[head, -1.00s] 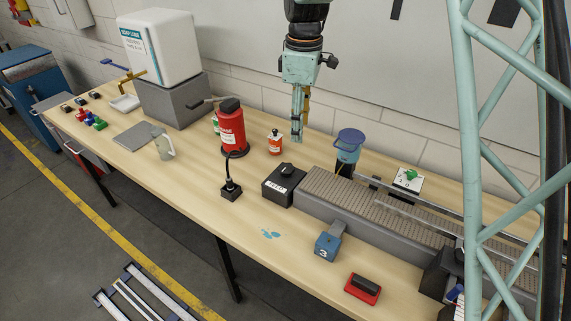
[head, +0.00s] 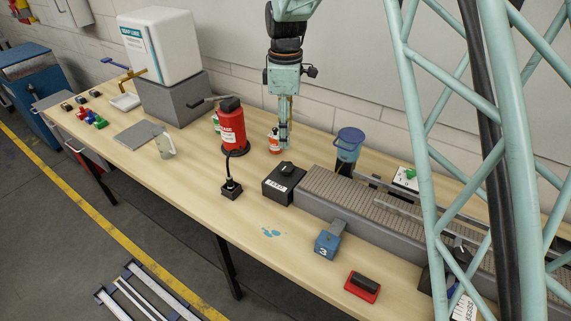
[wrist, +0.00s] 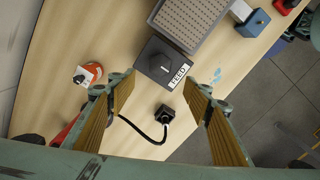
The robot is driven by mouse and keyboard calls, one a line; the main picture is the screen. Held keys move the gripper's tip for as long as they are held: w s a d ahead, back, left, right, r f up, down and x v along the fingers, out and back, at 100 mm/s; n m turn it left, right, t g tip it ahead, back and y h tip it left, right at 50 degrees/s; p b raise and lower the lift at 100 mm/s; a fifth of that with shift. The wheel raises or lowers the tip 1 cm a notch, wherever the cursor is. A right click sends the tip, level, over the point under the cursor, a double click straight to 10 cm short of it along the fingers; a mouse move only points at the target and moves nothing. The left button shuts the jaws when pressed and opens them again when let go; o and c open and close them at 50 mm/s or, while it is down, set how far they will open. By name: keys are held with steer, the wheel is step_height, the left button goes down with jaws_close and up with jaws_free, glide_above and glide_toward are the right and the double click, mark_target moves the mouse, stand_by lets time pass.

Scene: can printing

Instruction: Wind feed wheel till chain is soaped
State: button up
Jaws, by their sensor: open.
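The dark feed box (head: 283,185) stands at the left end of the conveyor, with a black feed wheel knob (head: 287,168) on top. The wrist view shows the same box with a label reading FEED (wrist: 179,77) and its knob (wrist: 168,64). The grey slatted chain (head: 345,195) runs right from the box; I cannot tell whether soap is on it. My gripper (head: 284,147) points down, open and empty, above the table behind the box. In the wrist view the box lies beyond and between my open fingers (wrist: 159,84), apart from them.
A blue pail (head: 349,144) stands behind the chain.

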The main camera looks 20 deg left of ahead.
mark_target(285, 166)
steer(key=shift+f, duration=6.75)
steer(key=c, duration=0.8)
steer(key=shift+c, duration=0.2)
